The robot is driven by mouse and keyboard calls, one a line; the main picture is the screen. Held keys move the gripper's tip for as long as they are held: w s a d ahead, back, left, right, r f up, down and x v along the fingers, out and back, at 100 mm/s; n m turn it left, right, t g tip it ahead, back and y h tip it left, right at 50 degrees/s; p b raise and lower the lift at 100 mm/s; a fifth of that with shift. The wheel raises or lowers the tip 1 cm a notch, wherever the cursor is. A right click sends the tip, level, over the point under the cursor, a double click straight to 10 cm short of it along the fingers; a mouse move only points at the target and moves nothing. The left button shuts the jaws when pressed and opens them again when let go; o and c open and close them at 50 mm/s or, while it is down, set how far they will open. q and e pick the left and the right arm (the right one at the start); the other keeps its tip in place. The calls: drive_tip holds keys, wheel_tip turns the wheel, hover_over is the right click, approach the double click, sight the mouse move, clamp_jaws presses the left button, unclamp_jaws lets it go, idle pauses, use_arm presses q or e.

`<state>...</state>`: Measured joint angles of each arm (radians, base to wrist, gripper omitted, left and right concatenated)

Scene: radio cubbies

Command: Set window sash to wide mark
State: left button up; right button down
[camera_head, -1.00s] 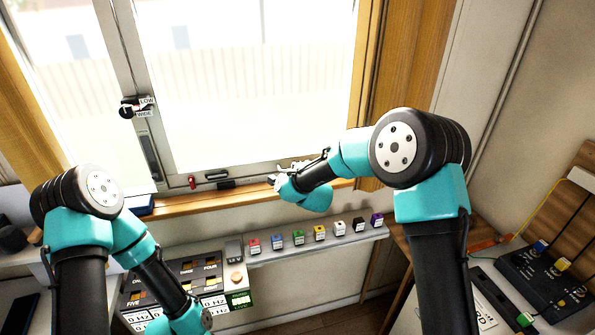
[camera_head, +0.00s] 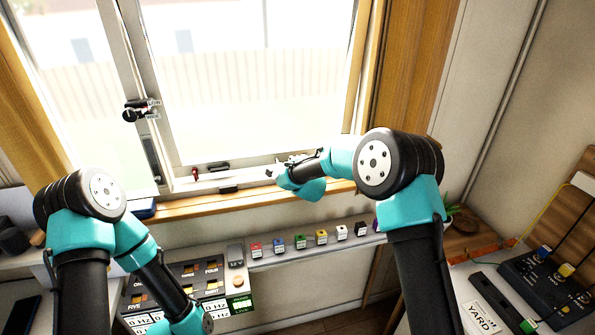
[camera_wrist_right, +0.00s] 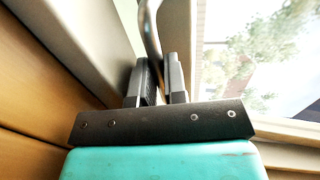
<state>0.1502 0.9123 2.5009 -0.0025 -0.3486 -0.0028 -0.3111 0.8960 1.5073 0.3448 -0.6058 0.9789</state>
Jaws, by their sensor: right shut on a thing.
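The window sash (camera_head: 236,176) is the glazed panel in the middle of the head view, with a pale bottom rail. My right gripper (camera_head: 272,173) is at the right part of this rail. In the right wrist view, my right gripper (camera_wrist_right: 156,82) is shut on a curved metal handle (camera_wrist_right: 150,28) beside the window. A dark latch fitting (camera_head: 142,109) sits on the upright at the left of the sash; the wide mark cannot be read. My left arm reaches down at the lower left, and its gripper is not visible.
A shelf with several coloured blocks (camera_head: 300,242) runs below the sill. A labelled panel (camera_head: 200,285) stands at its left. At the right are a black box with cables (camera_head: 550,280) and a YARD card (camera_head: 482,317). A dark block (camera_head: 228,188) sits below the rail.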

drive_tip(key=shift+x, duration=0.8)
drive_tip(key=shift+r, duration=0.15)
drive_tip(key=c, duration=1.2)
unclamp_jaws()
drive_tip(key=shift+s, duration=0.15)
